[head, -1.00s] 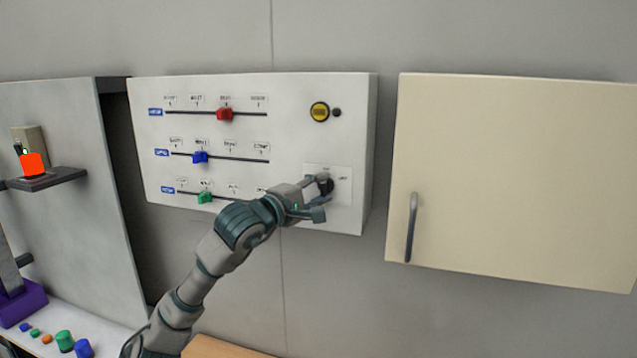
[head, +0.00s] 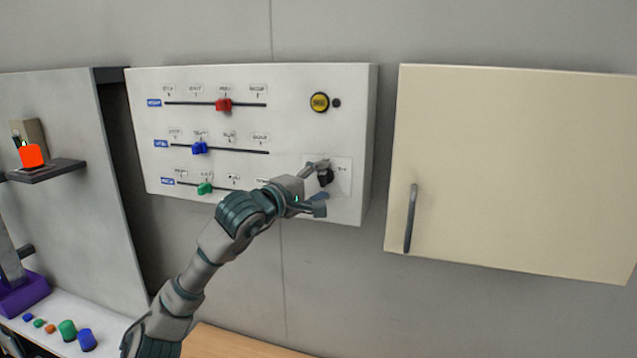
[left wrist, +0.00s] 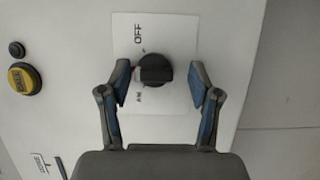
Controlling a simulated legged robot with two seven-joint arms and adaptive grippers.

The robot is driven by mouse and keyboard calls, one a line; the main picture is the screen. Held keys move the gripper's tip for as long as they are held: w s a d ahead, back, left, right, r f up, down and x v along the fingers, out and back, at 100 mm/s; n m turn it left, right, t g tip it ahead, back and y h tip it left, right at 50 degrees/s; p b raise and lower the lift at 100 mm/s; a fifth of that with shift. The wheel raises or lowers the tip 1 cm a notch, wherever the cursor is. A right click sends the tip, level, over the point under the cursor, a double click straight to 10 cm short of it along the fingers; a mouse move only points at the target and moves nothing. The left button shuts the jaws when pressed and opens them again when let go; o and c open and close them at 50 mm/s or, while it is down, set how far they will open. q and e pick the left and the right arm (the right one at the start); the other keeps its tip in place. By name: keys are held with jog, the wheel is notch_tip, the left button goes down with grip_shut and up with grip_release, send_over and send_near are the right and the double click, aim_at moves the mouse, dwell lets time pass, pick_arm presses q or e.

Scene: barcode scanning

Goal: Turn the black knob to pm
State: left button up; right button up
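The black knob (head: 326,177) is on a white plate at the lower right of the white control box (head: 290,140). In the left wrist view the knob (left wrist: 154,70) shows whole, with "OFF" printed above it and small marks I cannot read clearly around it. My left gripper (head: 321,187) is at the knob. In the left wrist view my left gripper (left wrist: 161,80) is open, one finger on each side of the knob, with gaps between fingers and knob. My right gripper is not in view.
A yellow button (head: 319,102) is above the knob, and red, blue and green sliders (head: 223,104) are on the box's left. A cream cabinet (head: 515,170) with a grey handle (head: 411,218) hangs to the right. A shelf (head: 47,171) holds an orange-red object at left.

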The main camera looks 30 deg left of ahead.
pick_arm(q)
jog(key=s+a, duration=0.2)
jog(key=s, duration=0.9)
jog(key=shift+s, duration=0.4)
